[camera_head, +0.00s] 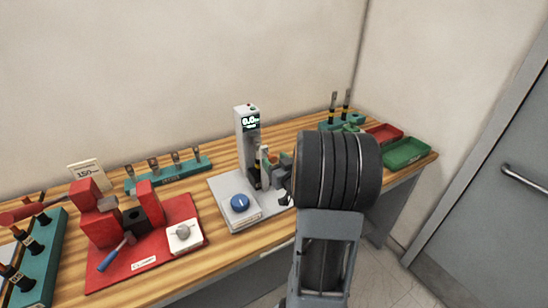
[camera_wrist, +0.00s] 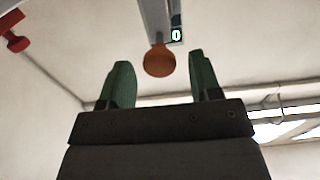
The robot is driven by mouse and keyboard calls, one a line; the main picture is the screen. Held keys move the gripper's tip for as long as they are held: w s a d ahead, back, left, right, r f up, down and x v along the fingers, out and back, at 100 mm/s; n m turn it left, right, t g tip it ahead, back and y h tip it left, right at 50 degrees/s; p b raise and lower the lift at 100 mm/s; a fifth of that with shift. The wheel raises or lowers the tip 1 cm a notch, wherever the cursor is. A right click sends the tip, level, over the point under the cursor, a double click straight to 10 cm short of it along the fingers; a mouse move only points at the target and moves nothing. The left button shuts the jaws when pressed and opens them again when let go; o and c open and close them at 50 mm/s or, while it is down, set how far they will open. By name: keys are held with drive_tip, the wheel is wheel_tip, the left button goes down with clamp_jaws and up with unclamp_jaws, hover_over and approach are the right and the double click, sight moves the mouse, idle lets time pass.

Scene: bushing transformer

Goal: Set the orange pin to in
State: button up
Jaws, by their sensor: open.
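The orange pin (camera_wrist: 160,61) shows in the wrist view as a round orange-brown knob at the end of a grey housing with a lit digit. In the wrist view my gripper (camera_wrist: 163,78) is open, its two green fingers apart and empty. The pin appears between and just beyond the fingertips; I see no contact. In the head view my gripper (camera_head: 271,158) is beside the grey upright instrument (camera_head: 246,140) with the lit display, on its right.
The instrument's base plate carries a blue knob (camera_head: 240,203). A green rack (camera_head: 175,176) stands behind. Green (camera_head: 407,152) and red (camera_head: 384,134) trays sit at the far right.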

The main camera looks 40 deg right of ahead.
drive_tip(key=shift+w, duration=0.45)
clamp_jaws()
idle(0.4)
